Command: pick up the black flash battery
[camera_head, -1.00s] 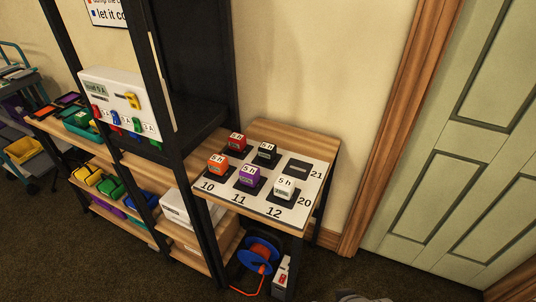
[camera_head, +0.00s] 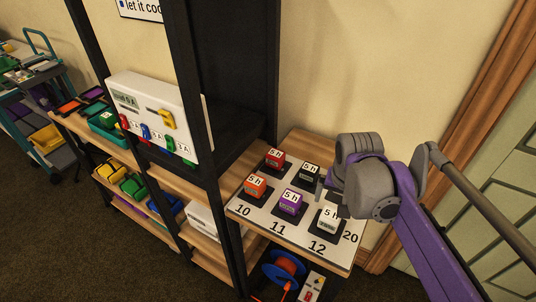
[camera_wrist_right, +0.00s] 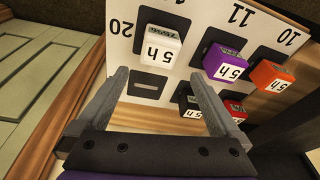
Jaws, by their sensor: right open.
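The black flash battery (camera_head: 309,173) is a small black block with a white "5 h" label on top. It stands in the back row of a white numbered mat (camera_head: 262,220), right of a red battery (camera_head: 275,158). My right gripper (camera_head: 328,187) is open and empty, just right of the black battery in the head view. In the right wrist view the black battery (camera_wrist_right: 187,100) shows beside the right-hand finger of my open gripper (camera_wrist_right: 160,80), partly covered by it. My left gripper is out of view.
Orange (camera_head: 255,186), purple (camera_head: 290,202) and white (camera_head: 328,220) batteries stand in the front row close by. An empty dark slot (camera_wrist_right: 145,90) shows in the right wrist view. A black shelf post (camera_head: 230,245) stands left of the mat; a wall is behind.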

